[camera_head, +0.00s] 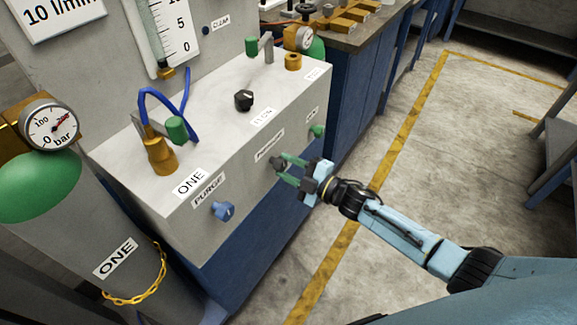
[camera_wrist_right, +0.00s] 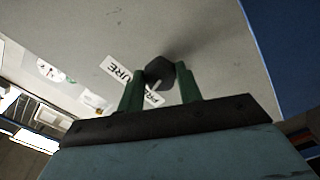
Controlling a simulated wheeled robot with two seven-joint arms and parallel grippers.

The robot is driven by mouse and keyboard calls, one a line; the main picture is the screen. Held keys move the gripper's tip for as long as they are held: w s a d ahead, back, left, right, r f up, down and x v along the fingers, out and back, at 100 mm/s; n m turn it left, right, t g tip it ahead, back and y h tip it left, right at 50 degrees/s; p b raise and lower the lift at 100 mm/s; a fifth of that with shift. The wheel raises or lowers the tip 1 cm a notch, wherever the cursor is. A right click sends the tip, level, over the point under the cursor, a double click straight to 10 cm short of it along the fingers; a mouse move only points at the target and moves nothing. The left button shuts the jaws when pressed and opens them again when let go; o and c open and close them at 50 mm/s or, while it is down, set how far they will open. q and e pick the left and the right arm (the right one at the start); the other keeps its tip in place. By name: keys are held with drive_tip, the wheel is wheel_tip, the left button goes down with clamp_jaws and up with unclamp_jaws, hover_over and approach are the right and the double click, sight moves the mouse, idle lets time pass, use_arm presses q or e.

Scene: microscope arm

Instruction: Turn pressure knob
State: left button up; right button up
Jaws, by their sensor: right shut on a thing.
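The dark pressure knob (camera_head: 278,164) is on the front face of the grey control box (camera_head: 205,135), just below a label that reads partly as "PRESSURE" (camera_head: 269,144). My right gripper (camera_head: 287,169) reaches it from the right, with its green fingers on either side of the knob. In the right wrist view the black knob (camera_wrist_right: 160,71) sits between the two green fingertips (camera_wrist_right: 160,78), and the gripper is shut on it. The label beside it (camera_wrist_right: 130,80) is partly covered by a finger. My left gripper is not in view.
A blue purge knob (camera_head: 222,211) sticks out lower left on the same face, and a green knob (camera_head: 317,131) lies to the right. A gas cylinder (camera_head: 75,215) with a gauge stands at the left. Open floor (camera_head: 420,150) lies right of the box.

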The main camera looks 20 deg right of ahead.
drive_tip(key=o, duration=1)
drive_tip(key=shift+s+d, duration=0.3)
drive_tip(key=shift+s, duration=0.1)
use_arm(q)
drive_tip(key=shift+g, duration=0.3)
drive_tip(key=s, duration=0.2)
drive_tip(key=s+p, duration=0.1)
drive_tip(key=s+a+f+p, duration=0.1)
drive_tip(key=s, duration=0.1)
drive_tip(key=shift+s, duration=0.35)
use_arm(e)
drive_tip(key=v, duration=1.2)
drive_tip(key=shift+s, duration=0.15)
drive_tip(key=shift+d, duration=0.15)
